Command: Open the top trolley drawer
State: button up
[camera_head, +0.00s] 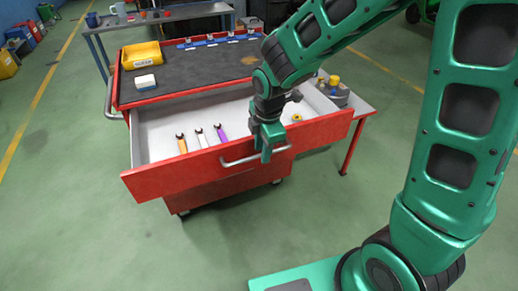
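The red trolley (116,88) stands in the middle of the view with a dark mat on its top. Its top drawer (165,182) is pulled out toward me, showing a pale inside. Three wrenches with orange, white and purple handles and a small yellow ring-shaped item lie in it. The drawer's metal handle (232,163) runs along the red front. My gripper (267,155) is at the right part of this handle, with its green fingers reaching down over the drawer front. The fingers overlap the bar, and I cannot tell whether they are closed around it.
A yellow bin (142,55) and a white-and-blue block (145,83) sit on the trolley top. A grey side shelf (357,106) with small items is at the trolley's right. A workbench (175,13) stands behind. The green floor in front and at left is clear.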

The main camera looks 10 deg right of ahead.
jog(key=shift+a, duration=0.2)
jog(key=shift+r, duration=0.45)
notch_tip(320, 180, up, 10)
jog(key=s, duration=0.2)
jog(key=shift+d+f, duration=0.2)
jog(key=s+d+r+m+g, duration=0.1)
jog(key=s+d+m, duration=0.3)
jog(key=d+m, duration=0.3)
jog(key=s+d+m, duration=0.3)
jog(key=d+m, duration=0.1)
jog(key=d, duration=0.5)
jog(key=s+d+m, duration=0.4)
jog(key=s+m, duration=0.3)
jog(key=s, duration=0.1)
jog(key=s+d+m+g, duration=0.1)
jog(key=s+d+m, duration=0.4)
jog(key=s+m, duration=0.2)
jog(key=shift+s+d+f+m, duration=0.3)
jog(key=shift+s+f+m, duration=0.1)
jog(key=shift+m, duration=0.2)
